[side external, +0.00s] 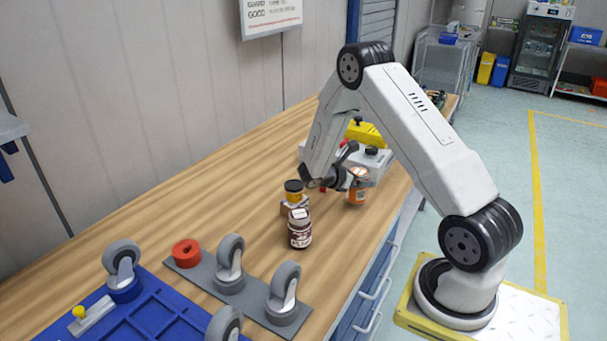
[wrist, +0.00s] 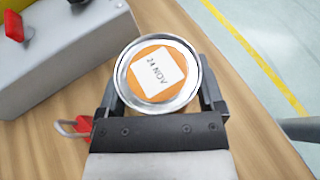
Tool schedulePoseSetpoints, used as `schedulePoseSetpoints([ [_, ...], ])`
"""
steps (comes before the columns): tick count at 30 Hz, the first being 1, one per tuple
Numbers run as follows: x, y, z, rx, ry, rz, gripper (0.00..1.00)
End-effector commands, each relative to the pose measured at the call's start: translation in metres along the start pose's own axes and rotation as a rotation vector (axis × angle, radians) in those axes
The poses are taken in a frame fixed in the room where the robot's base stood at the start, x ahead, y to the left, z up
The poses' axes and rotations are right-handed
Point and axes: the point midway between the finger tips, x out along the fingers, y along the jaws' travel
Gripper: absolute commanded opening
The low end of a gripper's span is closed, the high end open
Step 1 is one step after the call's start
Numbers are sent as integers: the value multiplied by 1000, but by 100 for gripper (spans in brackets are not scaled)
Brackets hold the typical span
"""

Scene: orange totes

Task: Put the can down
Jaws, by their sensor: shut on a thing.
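An orange can (side external: 357,188) with a silver rim is at the right side of the wooden bench. In the wrist view its round top (wrist: 158,74) carries a white label reading "24 NOV". My gripper (side external: 345,182) is shut on the can, with one finger on each side of it in the wrist view (wrist: 160,98). The can looks upright and is at or just above the bench top (side external: 240,200); I cannot tell whether its base touches the wood.
Caster wheels (side external: 229,262) stand on a grey plate in front. Bare bench lies left of the jars.

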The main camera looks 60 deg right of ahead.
Motion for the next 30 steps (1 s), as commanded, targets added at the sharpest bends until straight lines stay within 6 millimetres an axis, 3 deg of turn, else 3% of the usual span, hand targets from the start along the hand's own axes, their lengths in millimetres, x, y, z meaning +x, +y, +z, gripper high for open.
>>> schedulePoseSetpoints([
  [6, 7, 0, -17, 0, -1, 1, 2],
  [20, 9, 0, -22, 1, -1, 2, 2],
  [21, 9, 0, -23, 0, 0, 1, 90],
  [22, 9, 0, -22, 0, 0, 2, 99],
  [30, 9, 0, -22, 0, 0, 1, 100],
])
